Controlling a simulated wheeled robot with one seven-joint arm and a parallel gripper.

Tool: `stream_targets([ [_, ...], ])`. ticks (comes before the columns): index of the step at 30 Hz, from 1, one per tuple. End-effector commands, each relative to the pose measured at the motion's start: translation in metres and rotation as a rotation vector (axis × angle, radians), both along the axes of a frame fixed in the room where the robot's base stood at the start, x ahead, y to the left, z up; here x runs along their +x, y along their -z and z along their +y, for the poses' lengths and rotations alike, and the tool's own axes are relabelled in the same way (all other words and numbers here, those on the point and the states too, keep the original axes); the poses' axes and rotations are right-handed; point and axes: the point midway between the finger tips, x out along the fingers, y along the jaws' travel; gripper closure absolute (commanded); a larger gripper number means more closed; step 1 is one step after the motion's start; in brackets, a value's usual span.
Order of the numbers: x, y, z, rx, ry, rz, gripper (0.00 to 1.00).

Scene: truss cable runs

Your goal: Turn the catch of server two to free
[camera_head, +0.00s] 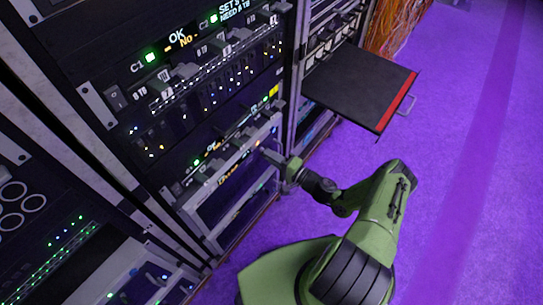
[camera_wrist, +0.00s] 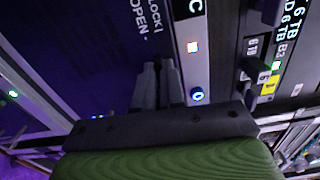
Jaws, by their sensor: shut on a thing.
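My gripper (camera_head: 272,156) is at the front of the rack, by the right end of a lower unit with a small lit display (camera_head: 212,147). In the wrist view my gripper (camera_wrist: 160,72) has its two dark fingers close together at a dark blue panel (camera_wrist: 95,45) printed with "LOCK" and "OPEN". The fingers are shut on a small catch, which they almost wholly hide. I cannot read its angle or a server number. A light strip (camera_wrist: 192,25) beside it carries an orange-white light and a round blue-lit button (camera_wrist: 197,95).
An upper unit (camera_head: 190,85) with green-lit displays is above my gripper. Orange cables (camera_head: 398,22) hang at the back right. The purple floor (camera_head: 480,200) is clear.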

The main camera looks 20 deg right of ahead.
Motion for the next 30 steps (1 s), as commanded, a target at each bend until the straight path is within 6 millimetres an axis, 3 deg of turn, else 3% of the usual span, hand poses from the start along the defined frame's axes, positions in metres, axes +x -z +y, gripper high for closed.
stream_targets([
  [22,-0.0005,0.0015,0.0006,-0.069,-0.003,-0.046,1.00],
  [23,-0.0006,0.0016,0.0006,-0.069,-0.003,-0.046,0.86],
  [27,-0.0003,0.0012,0.0005,-0.067,-0.002,-0.047,0.66],
  [30,-0.0003,0.0010,0.0004,-0.068,-0.001,-0.047,0.66],
])
